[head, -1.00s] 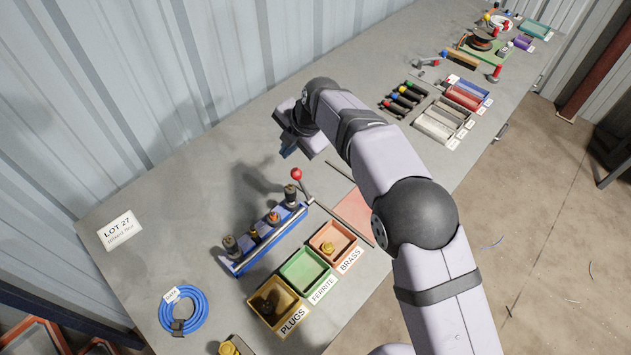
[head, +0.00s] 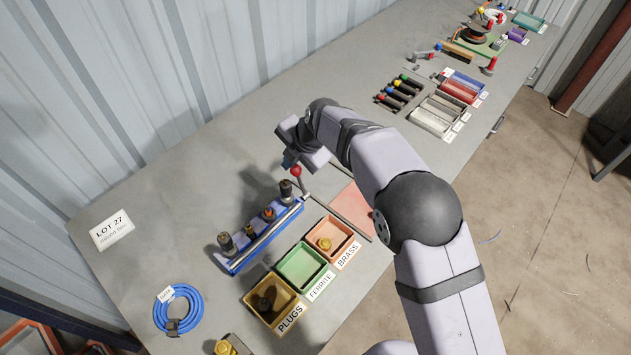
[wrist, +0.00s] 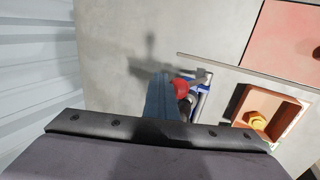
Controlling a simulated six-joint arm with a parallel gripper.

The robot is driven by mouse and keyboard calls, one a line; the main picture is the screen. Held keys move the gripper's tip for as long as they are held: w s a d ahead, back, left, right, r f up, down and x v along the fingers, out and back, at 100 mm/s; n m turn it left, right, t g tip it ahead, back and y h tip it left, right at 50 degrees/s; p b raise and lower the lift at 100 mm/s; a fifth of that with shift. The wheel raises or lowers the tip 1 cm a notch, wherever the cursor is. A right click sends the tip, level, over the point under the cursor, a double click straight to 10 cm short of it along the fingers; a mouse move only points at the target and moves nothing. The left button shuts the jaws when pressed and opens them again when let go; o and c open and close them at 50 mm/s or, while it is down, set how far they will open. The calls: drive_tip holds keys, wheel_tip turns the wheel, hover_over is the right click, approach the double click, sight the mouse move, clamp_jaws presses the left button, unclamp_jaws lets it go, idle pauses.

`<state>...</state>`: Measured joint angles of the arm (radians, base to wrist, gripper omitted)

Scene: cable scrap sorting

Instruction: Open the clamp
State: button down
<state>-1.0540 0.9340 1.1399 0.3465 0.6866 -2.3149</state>
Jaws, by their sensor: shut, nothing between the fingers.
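The clamp (head: 262,238) is a blue fixture with a metal bar, and several dark and copper-coloured cable parts stand in it. Its lever rises at the right end and carries a red ball knob (head: 296,170). My gripper (head: 289,163) is shut and empty, its blue fingertips close beside the knob. In the wrist view the knob (wrist: 180,87) shows just right of my blue fingers (wrist: 162,95). I cannot tell whether they touch. The fingers and wrist hide part of the clamp in that view.
Orange brass (head: 346,231), green ferrite (head: 291,279) and yellow plugs (head: 255,297) trays stand in front of the clamp. A pink mat (head: 350,206) lies to the right. A blue cable coil (head: 160,318) lies at the left. The bench behind the clamp is clear.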

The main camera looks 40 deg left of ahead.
sight(299, 171)
drive_tip(key=shift+d, duration=1.1)
drive_tip(key=shift+s+d+f+b, duration=0.1)
drive_tip(key=shift+d+f+b, duration=0.2)
drive_tip(key=shift+d, duration=0.45)
drive_tip(key=d+b, duration=0.2)
drive_tip(key=b, duration=0.1)
drive_tip(key=shift+d+r, duration=0.1)
drive_tip(key=shift+d, duration=0.05)
drive_tip(key=shift+d+f+b, duration=0.25)
drive_tip(key=shift+d+b, duration=0.5)
drive_tip(key=shift+b, duration=0.3)
drive_tip(key=shift+d+f+b, duration=0.2)
drive_tip(key=shift+d+b, duration=0.55)
drive_tip(key=shift+b, duration=0.25)
drive_tip(key=shift+d+f, duration=0.1)
drive_tip(key=shift+a, duration=0.45)
